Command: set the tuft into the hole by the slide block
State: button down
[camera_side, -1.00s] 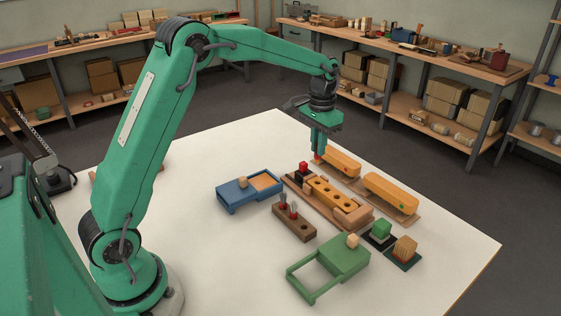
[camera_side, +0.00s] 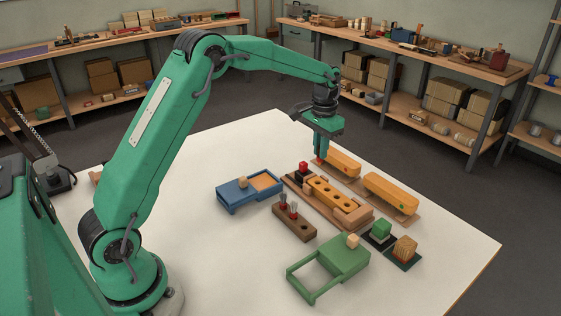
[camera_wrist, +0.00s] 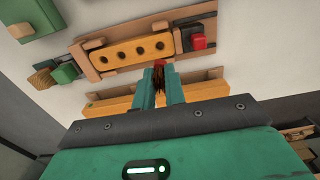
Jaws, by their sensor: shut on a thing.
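My gripper (camera_side: 321,157) is above the far edge of the fixture, by the left end of a long orange block. In the wrist view my gripper (camera_wrist: 158,72) is shut on a tuft (camera_wrist: 158,80), dark brown bristles with a red part, mostly hidden by the fingers. The yellow block with a row of holes (camera_side: 328,194) lies in the wooden fixture; it also shows in the wrist view (camera_wrist: 115,57). At one end sits the dark slide block (camera_wrist: 190,40) with a red knob (camera_side: 303,168). The tuft is apart from the holes.
A brown rack (camera_side: 294,229) holds tufts with red collars. A blue tray (camera_side: 236,197) is to the left, a green frame (camera_side: 335,262) in front. Green (camera_side: 381,230) and tan (camera_side: 404,247) blocks stand on dark pads. Two orange blocks (camera_side: 390,192) lie behind the fixture.

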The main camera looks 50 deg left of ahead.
aim_at(319, 161)
jog(key=shift+f, duration=2.75)
jog(key=shift+f, duration=0.95)
dwell(1.0)
jog(key=c, duration=1)
grip_release()
jog(key=shift+o, duration=0.2)
jog(key=shift+r, duration=0.15)
jog(key=shift+r, duration=3.4)
jog(key=shift+s+r, duration=0.1)
